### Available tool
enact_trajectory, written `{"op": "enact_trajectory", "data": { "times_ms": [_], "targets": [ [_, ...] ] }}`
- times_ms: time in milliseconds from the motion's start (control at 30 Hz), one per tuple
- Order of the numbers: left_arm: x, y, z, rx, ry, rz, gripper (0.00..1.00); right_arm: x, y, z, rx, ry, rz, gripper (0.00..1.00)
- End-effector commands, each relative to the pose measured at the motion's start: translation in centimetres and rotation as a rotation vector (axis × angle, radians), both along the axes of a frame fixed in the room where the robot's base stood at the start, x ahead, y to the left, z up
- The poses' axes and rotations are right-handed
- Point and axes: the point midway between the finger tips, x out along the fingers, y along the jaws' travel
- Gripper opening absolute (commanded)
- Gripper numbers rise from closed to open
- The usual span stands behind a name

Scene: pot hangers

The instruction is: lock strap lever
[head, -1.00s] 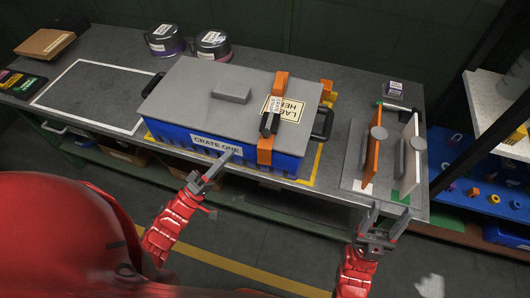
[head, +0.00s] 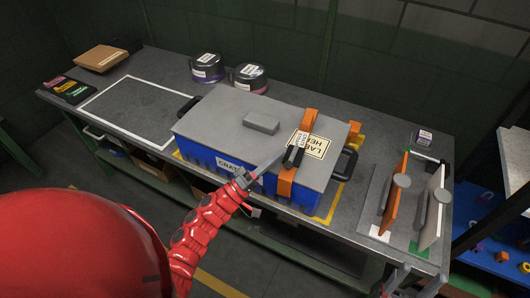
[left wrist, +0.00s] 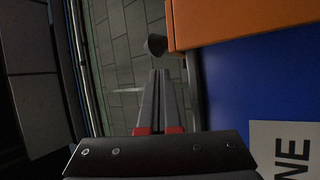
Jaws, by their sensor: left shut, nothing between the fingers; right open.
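The blue crate (head: 205,160) stands on the bench with its grey lid (head: 225,105) on. An orange strap (head: 286,182) runs over the lid and down the crate's front. The dark strap lever (head: 294,156), with a white tag beside it, sits at the strap near the lid's front edge. My left gripper (head: 277,158) is shut and empty at the crate's front, just left of the strap and lever. Its closed fingers show in the left wrist view (left wrist: 160,98), with a dark rounded end beyond them, perhaps the lever. My right gripper (head: 405,280) is open, low at the right, partly cut off.
A "LABEL HERE" patch (head: 308,146) lies on the lid. An orange panel (head: 396,190) and a white panel (head: 431,205) stand at the right. Two pots (head: 249,78) stand behind the crate. The white-outlined area (head: 140,108) at left is clear.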

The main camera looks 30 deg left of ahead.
Motion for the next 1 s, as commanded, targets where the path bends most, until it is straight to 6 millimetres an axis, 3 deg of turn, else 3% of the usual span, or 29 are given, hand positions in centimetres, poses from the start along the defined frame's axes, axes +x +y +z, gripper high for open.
{"op": "enact_trajectory", "data": {
  "times_ms": [500, 733, 1000],
  "targets": [
    [-0.9, -0.9, -0.6, 0.001, -0.001, 0.002, 0.0, 0.0, 0.0, 0.3, 0.0, 0.0, 0.0, 0.58],
    [-1.3, -1.4, -2.2, 0.007, -0.083, 0.001, 0.0, 0.0, 0.0, -0.8, 0.0, 0.0, 0.0, 0.58],
    [-1.3, -1.3, -2.4, 0.015, -0.145, 0.005, 0.0, 0.0, 0.0, -1.1, 0.0, 0.0, 0.0, 0.58]
  ]
}}
